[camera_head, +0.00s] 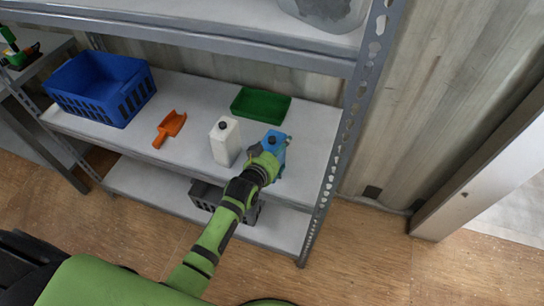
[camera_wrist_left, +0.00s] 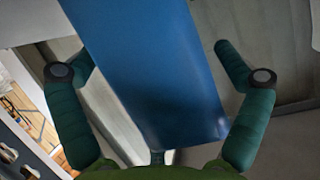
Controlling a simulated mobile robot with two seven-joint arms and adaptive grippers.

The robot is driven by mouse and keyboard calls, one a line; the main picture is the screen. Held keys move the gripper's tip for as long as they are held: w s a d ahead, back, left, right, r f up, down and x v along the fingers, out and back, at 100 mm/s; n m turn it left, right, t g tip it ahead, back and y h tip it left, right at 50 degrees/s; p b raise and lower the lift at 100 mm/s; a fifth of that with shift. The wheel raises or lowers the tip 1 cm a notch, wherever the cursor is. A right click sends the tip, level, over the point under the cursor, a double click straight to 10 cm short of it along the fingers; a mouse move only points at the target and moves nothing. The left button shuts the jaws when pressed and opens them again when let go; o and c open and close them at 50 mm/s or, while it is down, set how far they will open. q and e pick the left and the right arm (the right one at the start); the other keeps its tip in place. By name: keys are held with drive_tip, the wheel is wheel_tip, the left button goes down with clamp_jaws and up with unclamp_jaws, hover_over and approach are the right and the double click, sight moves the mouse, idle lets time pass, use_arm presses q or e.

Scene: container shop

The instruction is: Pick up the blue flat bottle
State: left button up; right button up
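The blue flat bottle (camera_head: 274,139) stands on the middle shelf near its right front, partly hidden behind my left gripper (camera_head: 268,158). In the left wrist view the blue bottle (camera_wrist_left: 150,75) fills the middle, tilted in the picture, between the two green fingers of my left gripper (camera_wrist_left: 153,52). The fingers are spread. A gap shows between the right finger and the bottle; the left fingertip lies close to the bottle's edge, and I cannot tell whether it touches. My right gripper is not in view.
A white bottle (camera_head: 225,142) with a dark cap stands just left of the blue bottle. A green tray (camera_head: 261,104) lies behind. An orange scoop (camera_head: 170,128) and a blue crate (camera_head: 100,88) are farther left. A perforated shelf post (camera_head: 345,133) rises at the right.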

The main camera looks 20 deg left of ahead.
use_arm(q)
drive_tip(key=c, duration=1.1)
drive_tip(key=shift+r, duration=0.1)
